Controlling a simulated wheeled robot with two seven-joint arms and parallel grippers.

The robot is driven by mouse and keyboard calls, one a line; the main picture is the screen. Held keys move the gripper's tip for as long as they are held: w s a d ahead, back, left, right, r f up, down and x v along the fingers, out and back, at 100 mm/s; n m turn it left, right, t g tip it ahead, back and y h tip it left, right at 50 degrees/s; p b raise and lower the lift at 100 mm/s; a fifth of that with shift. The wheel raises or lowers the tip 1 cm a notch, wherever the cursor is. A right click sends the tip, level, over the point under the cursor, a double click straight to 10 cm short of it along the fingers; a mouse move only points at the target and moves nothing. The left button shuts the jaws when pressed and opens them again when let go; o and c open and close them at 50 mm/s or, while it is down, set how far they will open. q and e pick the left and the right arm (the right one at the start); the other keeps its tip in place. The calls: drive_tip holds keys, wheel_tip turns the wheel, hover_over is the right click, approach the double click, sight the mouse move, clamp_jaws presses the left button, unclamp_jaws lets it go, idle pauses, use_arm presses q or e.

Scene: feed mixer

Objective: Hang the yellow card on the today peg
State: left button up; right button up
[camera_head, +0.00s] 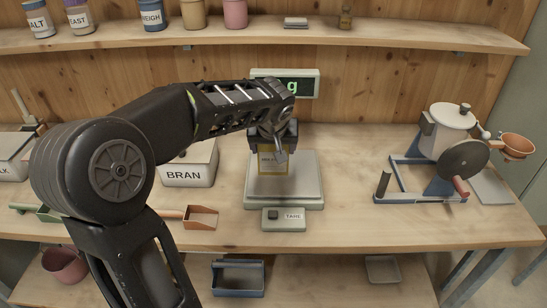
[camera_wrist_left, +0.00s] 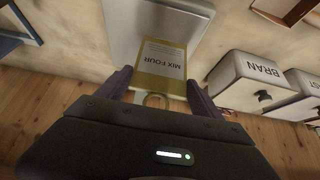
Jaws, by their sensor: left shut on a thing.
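The yellow card (camera_head: 274,164) has a yellow border and a pale label; the label reads MIX FOUR in the left wrist view (camera_wrist_left: 162,62). A ring (camera_wrist_left: 155,99) shows at its top end, close to my gripper's palm. I see no peg marked today in either view. My right gripper is not in view.
The scale (camera_head: 312,185) lies under and behind the card, with a TARE box (camera_head: 284,219) in front. A BRAN box (camera_head: 194,168) stands left, a hand-cranked mill (camera_head: 446,140) right. A shelf (camera_head: 400,36) with jars spans the back wall. Bare tabletop lies between scale and mill.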

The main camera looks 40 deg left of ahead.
sight(273, 160)
use_arm(q)
drive_tip(key=shift+f, duration=1.9)
drive_tip(key=shift+f, duration=0.1)
drive_tip(key=o, duration=2)
